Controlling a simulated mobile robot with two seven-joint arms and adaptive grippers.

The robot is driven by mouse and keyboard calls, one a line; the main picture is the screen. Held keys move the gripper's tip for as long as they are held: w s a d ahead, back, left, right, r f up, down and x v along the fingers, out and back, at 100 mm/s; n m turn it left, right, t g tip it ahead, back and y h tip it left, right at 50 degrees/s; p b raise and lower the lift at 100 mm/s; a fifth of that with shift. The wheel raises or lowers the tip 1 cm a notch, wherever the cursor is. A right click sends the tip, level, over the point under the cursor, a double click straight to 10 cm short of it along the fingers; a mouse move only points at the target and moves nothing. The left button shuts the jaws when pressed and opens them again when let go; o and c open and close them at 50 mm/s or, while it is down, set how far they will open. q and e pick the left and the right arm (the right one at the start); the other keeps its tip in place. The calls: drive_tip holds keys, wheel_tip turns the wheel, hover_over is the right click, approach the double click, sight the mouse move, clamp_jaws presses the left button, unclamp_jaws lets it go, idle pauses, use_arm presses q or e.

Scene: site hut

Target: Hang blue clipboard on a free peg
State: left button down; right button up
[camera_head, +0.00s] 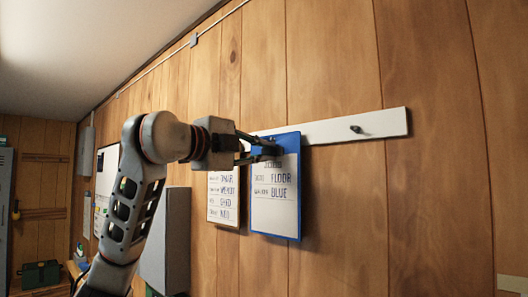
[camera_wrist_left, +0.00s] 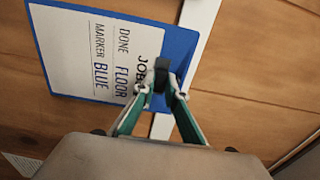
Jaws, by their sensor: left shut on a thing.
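The blue clipboard (camera_head: 275,195) hangs upright in front of the white peg rail, with a sheet reading "FLOOR" and "BLUE". My left gripper (camera_head: 268,149) is shut on its top edge. In the left wrist view the clipboard (camera_wrist_left: 85,55) lies sideways in the picture, and the gripper (camera_wrist_left: 163,82) closes at its top by the clip. The white peg rail (camera_head: 330,128) runs along the wood wall. A bare dark peg (camera_head: 356,129) shows on it to the right of the clipboard. Whether a peg lies behind the clipboard is hidden. My right gripper is not in view.
A grey box (camera_head: 176,240) stands out from the wall behind my left arm. The wall right of the blue clipboard is clear below the rail.

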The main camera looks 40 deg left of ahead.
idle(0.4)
use_arm(q)
drive_tip(key=c, duration=2)
unclamp_jaws()
drive_tip(key=s, duration=0.8)
drive_tip(key=s+a, duration=0.1)
drive_tip(key=s, duration=0.3)
